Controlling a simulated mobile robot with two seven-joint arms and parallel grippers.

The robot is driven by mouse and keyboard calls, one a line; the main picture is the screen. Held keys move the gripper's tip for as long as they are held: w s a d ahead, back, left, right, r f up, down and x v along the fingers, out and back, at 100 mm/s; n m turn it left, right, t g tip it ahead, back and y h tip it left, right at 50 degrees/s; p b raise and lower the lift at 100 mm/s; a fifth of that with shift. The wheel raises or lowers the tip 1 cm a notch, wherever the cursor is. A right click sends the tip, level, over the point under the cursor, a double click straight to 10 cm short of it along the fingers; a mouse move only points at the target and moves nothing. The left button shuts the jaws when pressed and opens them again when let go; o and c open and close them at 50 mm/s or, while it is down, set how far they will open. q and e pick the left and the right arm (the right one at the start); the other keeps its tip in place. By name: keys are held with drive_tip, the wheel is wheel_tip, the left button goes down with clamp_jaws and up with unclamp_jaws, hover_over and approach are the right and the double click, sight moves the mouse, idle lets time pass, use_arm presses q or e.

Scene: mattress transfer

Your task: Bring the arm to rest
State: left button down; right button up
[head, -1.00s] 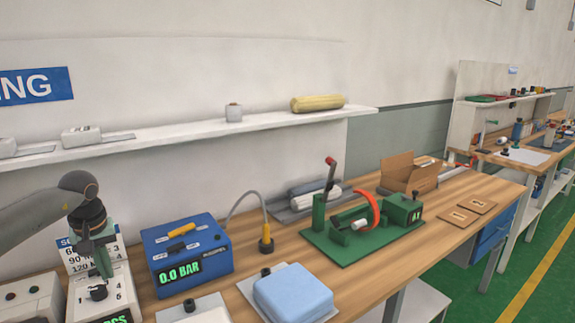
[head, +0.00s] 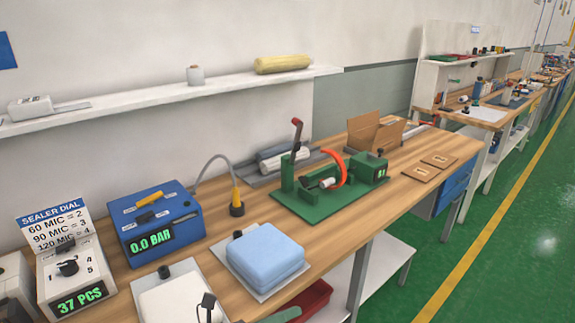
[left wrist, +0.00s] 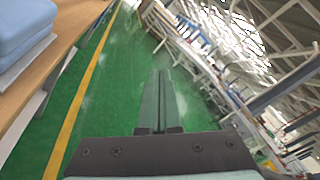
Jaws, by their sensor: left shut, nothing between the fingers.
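My right gripper is in neither view.
The wooden bench (head: 330,235) carries a sealer dial box (head: 72,270), a blue gauge box (head: 160,222), a green fixture (head: 330,200) and an open carton (head: 375,135). A red bin (head: 312,298) is below it. The green floor (head: 420,250) at right is open.

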use_arm(q)
drive_tip(key=s+a+f+m+y, duration=0.7)
drive_tip(key=s+a+f+m, duration=0.1)
drive_tip(key=m, duration=0.9)
drive_tip(key=s+a+f+m+t+y, duration=0.1)
drive_tip(key=s+a+f+m+y, duration=0.5)
drive_tip(key=m, duration=1.1)
drive_tip(key=s+a+f, duration=0.2)
drive_tip(key=s+f, duration=0.2)
drive_tip(key=f, duration=0.2)
drive_tip(key=shift+s+a+f+m+t+y, duration=0.15)
drive_tip(key=shift+s+a+m+t+y, duration=0.15)
drive_tip(key=shift+s+y, duration=0.1)
